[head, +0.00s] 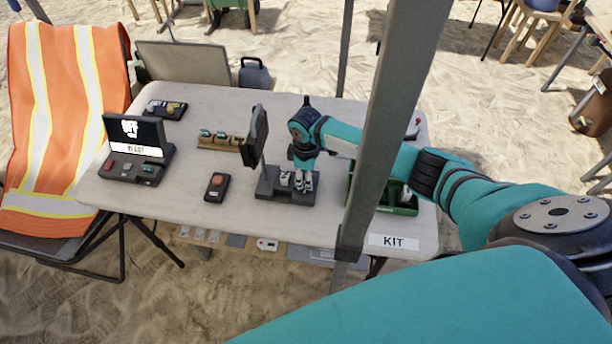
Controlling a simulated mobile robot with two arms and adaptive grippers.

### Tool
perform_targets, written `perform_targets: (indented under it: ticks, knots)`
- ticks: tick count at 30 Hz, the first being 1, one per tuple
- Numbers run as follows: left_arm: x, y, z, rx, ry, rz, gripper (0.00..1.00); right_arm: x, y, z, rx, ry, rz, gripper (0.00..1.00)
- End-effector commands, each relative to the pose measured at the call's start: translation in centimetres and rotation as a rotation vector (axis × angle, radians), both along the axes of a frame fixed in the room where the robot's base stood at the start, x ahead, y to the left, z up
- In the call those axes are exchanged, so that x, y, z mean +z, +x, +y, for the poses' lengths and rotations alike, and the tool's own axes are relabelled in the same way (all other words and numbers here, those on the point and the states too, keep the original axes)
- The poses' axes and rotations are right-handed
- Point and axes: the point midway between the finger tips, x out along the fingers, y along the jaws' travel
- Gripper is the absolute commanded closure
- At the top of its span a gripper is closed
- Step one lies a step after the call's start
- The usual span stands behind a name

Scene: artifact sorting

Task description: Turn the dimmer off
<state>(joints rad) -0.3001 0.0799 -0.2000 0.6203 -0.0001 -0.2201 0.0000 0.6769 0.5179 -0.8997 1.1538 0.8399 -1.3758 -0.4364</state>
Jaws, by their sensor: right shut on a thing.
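A dark device (270,193) with a flat base and an upright panel (257,137) stands near the middle of the table. I take its control to be the dimmer. A small whitish part (285,178) shows on the base. My right gripper (303,182) reaches down from above onto the right part of this base, with its fingers closed together on a small control there. The fingers hide most of that control, so its setting cannot be read. My left gripper is not in view.
A grey post (383,130) crosses in front of my right arm and partly hides a green crate (404,203). On the table (200,100) are a screen unit (138,136), a small orange-button box (216,187) and a wooden rack (222,143). An orange-vested chair (65,120) stands left.

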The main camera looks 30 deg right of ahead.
Motion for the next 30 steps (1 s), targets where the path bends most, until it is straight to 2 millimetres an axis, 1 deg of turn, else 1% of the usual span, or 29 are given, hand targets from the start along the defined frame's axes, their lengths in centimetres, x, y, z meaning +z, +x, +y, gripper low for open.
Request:
perform_targets:
  ticks: [7,20,21,25,26,30]
  knots:
    - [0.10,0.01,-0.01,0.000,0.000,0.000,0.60,0.08,0.08,0.08,0.053,0.002,-0.002,1.00]
    - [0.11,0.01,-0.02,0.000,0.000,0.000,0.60,0.08,0.08,0.06,0.060,0.002,-0.003,1.00]
    - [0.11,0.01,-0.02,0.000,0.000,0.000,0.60,0.08,0.08,0.06,0.060,0.002,-0.003,0.70]
    - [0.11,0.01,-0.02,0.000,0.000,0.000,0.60,0.07,0.07,0.05,0.060,0.002,-0.001,0.53]
    - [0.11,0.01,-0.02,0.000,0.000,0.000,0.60,0.06,0.06,0.04,0.060,0.002,-0.001,0.51]
    - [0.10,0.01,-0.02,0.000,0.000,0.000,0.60,0.04,0.04,0.03,0.059,0.001,-0.001,0.51]
